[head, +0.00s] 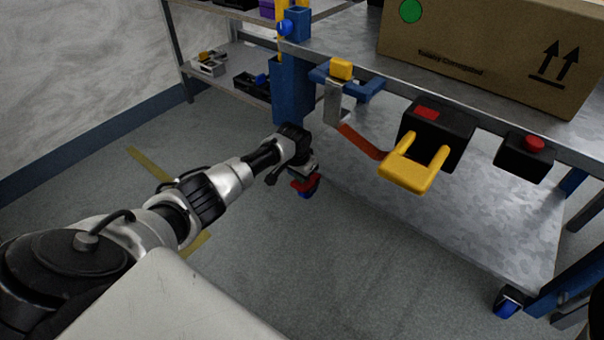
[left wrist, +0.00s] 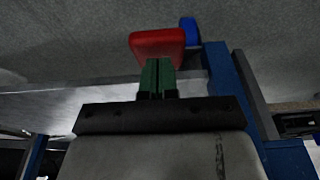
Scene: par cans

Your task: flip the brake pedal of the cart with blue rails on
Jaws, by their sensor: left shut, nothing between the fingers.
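The cart has blue posts (head: 293,92) and a grey lower shelf (head: 430,215). Its red brake pedal (head: 304,184) sits low at the near left corner, by a caster wheel (head: 313,192). In the left wrist view, the red pedal (left wrist: 157,43) is just beyond my fingertips, with the blue caster (left wrist: 190,31) beside it. My left gripper (head: 301,170) reaches down over the pedal; its green fingers (left wrist: 157,77) are shut and empty. The fingertips overlap the pedal's edge in the picture; I cannot tell whether they touch. My right gripper is not in view.
A yellow handle (head: 408,178), a red lever (head: 362,142) and black boxes (head: 523,156) jut from the cart's front above. A cardboard box (head: 490,50) stands on top. A shelf rack (head: 225,72) stands behind left. Floor in front is clear.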

